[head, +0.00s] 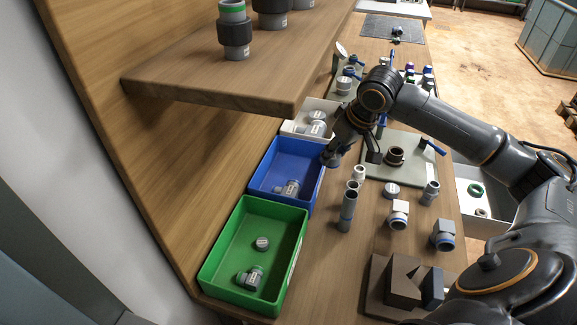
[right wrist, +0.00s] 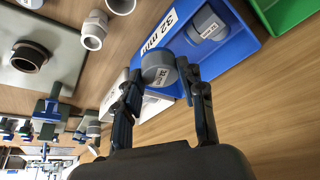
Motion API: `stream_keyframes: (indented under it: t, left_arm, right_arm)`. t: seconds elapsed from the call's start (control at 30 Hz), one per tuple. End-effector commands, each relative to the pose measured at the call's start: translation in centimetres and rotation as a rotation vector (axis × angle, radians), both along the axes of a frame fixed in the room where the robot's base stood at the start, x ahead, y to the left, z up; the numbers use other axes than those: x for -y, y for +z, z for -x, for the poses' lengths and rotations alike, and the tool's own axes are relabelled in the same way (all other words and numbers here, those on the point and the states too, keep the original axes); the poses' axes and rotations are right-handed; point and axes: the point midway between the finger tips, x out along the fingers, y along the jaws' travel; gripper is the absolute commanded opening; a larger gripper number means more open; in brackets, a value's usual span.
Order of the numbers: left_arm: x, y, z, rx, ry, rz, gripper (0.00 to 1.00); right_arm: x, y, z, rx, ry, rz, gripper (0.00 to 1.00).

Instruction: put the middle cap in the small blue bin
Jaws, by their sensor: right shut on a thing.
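My right gripper (head: 331,157) is at the far right corner of the small blue bin (head: 313,190) in the head view. In the right wrist view its two fingers (right wrist: 160,85) are shut on a round grey cap (right wrist: 158,66) with a label on its side. The cap is in front of the blue bin (right wrist: 232,50), by the wall marked "32 mm"; I cannot tell its height above the bin. A grey fitting (head: 290,188) lies in the blue bin. My left gripper is not in view.
A green bin (head: 213,262) with a cap and a fitting stands nearer. A white bin (head: 292,127) stands beyond the blue one. Several fittings and a loose cap (head: 392,191) are on the bench to the right. A wooden shelf (head: 225,75) overhangs at upper left.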

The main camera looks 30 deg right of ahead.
Motion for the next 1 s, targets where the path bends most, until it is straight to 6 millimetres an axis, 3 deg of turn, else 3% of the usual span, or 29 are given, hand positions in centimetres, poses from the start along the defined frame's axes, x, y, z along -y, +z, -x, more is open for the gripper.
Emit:
stream_keyframes:
  t: [0.23, 0.5, 0.7, 0.83, 1.0]
  left_arm:
    - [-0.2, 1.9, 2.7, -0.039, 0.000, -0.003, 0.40]
    - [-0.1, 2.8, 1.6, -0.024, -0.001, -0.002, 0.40]
    - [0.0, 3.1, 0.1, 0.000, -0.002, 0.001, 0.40]
    - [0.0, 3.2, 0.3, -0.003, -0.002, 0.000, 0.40]
    - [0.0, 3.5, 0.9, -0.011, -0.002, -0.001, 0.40]
  right_arm:
    - [-1.8, -2.0, -5.6, 0.000, 0.004, -0.006, 0.14]
    - [-2.7, -6.7, -10.2, -0.002, 0.001, -0.003, 0.14]
    - [-3.0, -8.5, -11.5, -0.001, 0.001, 0.000, 0.14]
    - [-3.1, -9.2, -12.1, -0.001, 0.002, 0.000, 0.14]
    - [-3.1, -11.7, -12.0, -0.003, 0.002, 0.001, 0.14]
